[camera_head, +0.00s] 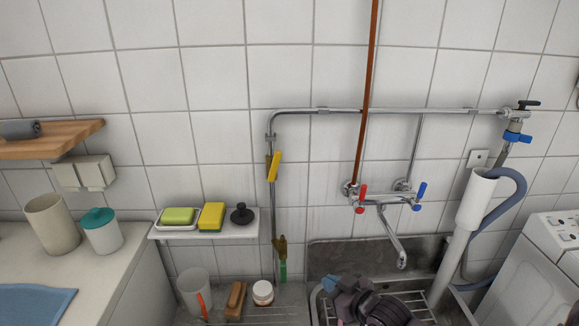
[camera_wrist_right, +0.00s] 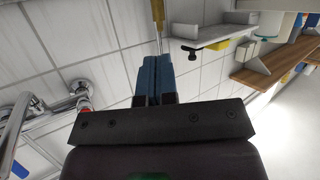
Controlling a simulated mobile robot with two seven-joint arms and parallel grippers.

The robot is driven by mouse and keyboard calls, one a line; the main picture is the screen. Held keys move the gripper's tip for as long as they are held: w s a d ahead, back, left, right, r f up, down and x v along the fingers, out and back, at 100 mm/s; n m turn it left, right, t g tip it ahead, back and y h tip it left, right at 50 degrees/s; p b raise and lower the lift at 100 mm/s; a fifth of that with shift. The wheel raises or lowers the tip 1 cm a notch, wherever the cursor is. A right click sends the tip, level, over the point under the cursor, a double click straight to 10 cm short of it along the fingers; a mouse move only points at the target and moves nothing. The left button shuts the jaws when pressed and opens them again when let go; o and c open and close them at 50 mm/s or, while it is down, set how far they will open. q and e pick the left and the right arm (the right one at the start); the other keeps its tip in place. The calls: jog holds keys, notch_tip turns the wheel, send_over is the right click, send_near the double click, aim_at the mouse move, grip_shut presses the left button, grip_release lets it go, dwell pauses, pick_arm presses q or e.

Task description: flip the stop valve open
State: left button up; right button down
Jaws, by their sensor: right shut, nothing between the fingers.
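A yellow lever (camera_head: 273,166) sits on a brass valve body on the vertical pipe (camera_head: 274,215) left of the sink. It lies nearly along the pipe, slightly tilted. A second brass valve with a green lever (camera_head: 283,271) is lower on that pipe, its lever hanging down. I cannot tell which is the stop valve. My right gripper (camera_head: 329,284) is low over the sink, right of the green lever and apart from it. In the right wrist view its blue fingers (camera_wrist_right: 153,78) are shut and empty, with a yellow part (camera_wrist_right: 158,12) beyond them. My left gripper is out of view.
A mixer tap (camera_head: 385,202) with red and blue handles is on the wall above the sink (camera_head: 350,258). A shelf (camera_head: 205,229) with sponges and a black plug is left of the pipe.

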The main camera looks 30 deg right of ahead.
aim_at(275, 165)
jog(key=w+d+r+m+t+y+b, duration=0.1)
jog(key=w+d+r+m+t+y, duration=0.15)
jog(key=r+m, duration=0.75)
jog(key=w+d+r+m+t+y, duration=0.1)
jog(key=w+d+r+m+t, duration=0.25)
jog(key=r+m, duration=0.65)
pick_arm(q)
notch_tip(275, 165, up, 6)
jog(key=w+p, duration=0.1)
jog(key=p, duration=0.4)
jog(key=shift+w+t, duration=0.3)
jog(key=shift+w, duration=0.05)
pick_arm(e)
jog(key=w+a+r, duration=0.2)
jog(key=w, duration=0.4)
jog(key=w+a+r+n, duration=0.1)
jog(key=w+a+r, duration=0.1)
jog(key=w, duration=0.4)
jog(key=shift+w+a+g, duration=0.15)
jog(key=shift+a+g, duration=0.15)
jog(key=shift+a, duration=0.15)
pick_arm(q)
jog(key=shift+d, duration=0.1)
